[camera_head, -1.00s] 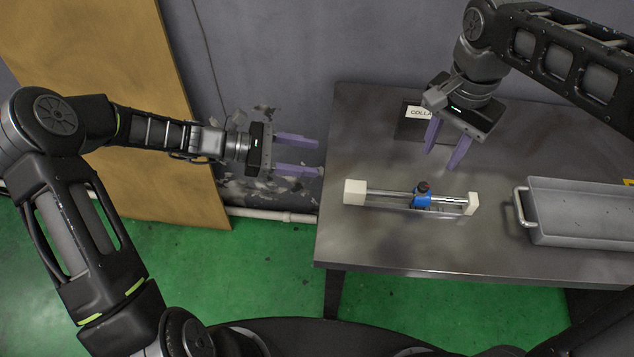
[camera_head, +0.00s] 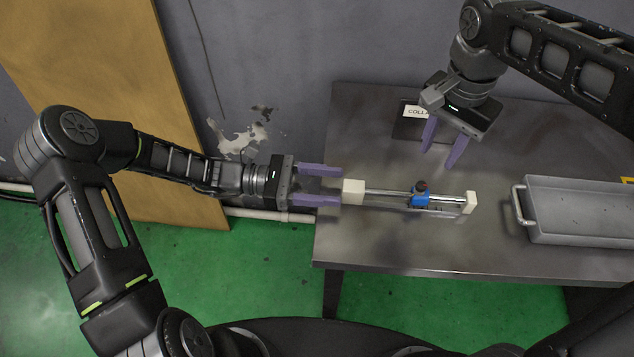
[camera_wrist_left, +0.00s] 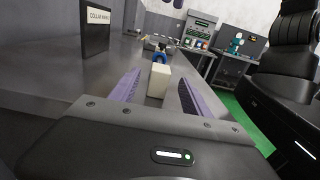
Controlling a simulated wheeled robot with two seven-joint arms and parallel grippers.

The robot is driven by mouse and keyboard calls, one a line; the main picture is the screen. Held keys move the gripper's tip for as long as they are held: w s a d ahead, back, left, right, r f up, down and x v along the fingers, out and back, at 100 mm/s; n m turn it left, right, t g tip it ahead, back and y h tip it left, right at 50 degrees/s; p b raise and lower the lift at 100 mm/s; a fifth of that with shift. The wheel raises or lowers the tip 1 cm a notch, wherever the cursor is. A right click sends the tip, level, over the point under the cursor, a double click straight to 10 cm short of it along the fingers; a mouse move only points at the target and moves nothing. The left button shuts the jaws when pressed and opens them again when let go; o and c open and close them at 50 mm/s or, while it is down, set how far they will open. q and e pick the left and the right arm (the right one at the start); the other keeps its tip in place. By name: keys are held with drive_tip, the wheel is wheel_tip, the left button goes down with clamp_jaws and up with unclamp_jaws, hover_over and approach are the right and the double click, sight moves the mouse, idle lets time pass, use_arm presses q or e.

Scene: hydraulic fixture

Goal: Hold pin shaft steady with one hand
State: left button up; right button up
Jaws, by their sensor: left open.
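The pin shaft (camera_head: 385,192) is a thin silver rod lying level across a fixture between a larger white block (camera_head: 353,192) on the left and a smaller white block (camera_head: 470,203) on the right. A blue collar (camera_head: 421,198) with a dark knob sits around it. My left gripper (camera_head: 340,186) is open, its purple fingers on either side of the larger block's left end. In the left wrist view the white block (camera_wrist_left: 158,80) stands between the spread fingers, with the blue collar (camera_wrist_left: 160,57) behind. My right gripper (camera_head: 442,150) is open and empty above the table behind the fixture.
The fixture stands on a grey metal table (camera_head: 480,255). A grey tray (camera_head: 580,237) with a handle is at the right. A dark stand with a white label (camera_head: 413,111) is at the back. The table's front is clear.

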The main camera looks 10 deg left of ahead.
sight(353, 185)
use_arm(q)
drive_tip(key=d, duration=0.5)
drive_tip(key=shift+d, duration=0.1)
drive_tip(key=shift+c, duration=0.4)
clamp_jaws()
